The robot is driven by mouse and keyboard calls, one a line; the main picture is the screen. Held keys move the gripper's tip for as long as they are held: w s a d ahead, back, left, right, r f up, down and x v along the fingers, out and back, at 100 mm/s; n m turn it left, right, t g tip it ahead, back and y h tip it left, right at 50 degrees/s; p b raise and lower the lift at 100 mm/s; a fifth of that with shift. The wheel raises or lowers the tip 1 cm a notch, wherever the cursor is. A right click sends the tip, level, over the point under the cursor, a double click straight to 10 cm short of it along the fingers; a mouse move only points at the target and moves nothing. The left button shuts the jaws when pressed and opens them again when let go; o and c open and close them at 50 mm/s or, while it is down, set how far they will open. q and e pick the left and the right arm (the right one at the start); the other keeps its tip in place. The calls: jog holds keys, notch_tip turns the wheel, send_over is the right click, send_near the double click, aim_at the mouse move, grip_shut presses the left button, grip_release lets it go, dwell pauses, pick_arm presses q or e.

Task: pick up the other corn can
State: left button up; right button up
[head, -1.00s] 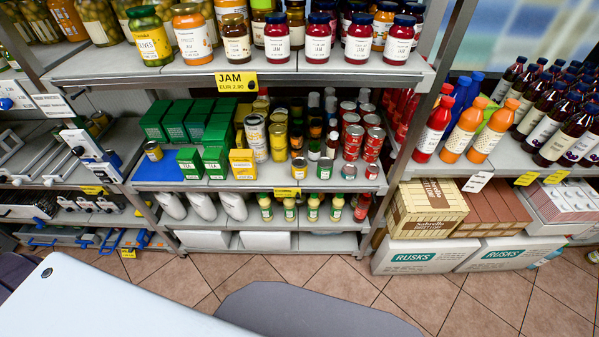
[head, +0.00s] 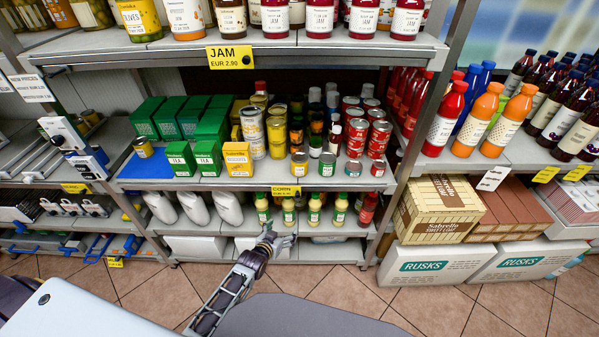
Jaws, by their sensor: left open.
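A small can with a yellow and dark label (head: 299,163) stands at the front of the middle shelf, just above the corn price tag (head: 285,190). A similar small can (head: 143,147) stands on a blue mat (head: 148,170) at the left end of that shelf. The labels are too small to read, so I cannot confirm which are corn. My left gripper (head: 277,240) is open and empty, in front of the bottom shelf and below the front can, apart from it. My right gripper is not in view.
Green and yellow boxes (head: 181,158) stand left of the front can. Stacked yellow cans (head: 277,136) are behind it, and red cans (head: 378,139) are to the right. The jam shelf (head: 300,42) overhangs above.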

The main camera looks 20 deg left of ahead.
pick_arm(q)
jog(key=w+r+t+b, duration=0.3)
jog(key=w+r, duration=0.1)
jog(key=r, duration=0.6)
jog(key=t+b, duration=0.2)
jog(key=b, duration=0.1)
send_near(300, 165)
jog(key=a, duration=0.2)
jog(key=shift+s+r, duration=0.3)
jog(key=shift+r, duration=0.2)
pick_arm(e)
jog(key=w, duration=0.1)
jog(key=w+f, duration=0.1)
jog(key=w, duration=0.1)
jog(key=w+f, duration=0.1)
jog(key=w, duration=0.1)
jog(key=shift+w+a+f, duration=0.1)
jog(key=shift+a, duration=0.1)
pick_arm(q)
jog(key=w, duration=0.5)
jog(key=w+d, duration=0.1)
jog(key=w, duration=0.2)
jog(key=shift+w+b, duration=0.15)
jog(key=shift+b, duration=0.15)
jog(key=shift+w+f, duration=0.1)
jog(key=shift+w, duration=0.05)
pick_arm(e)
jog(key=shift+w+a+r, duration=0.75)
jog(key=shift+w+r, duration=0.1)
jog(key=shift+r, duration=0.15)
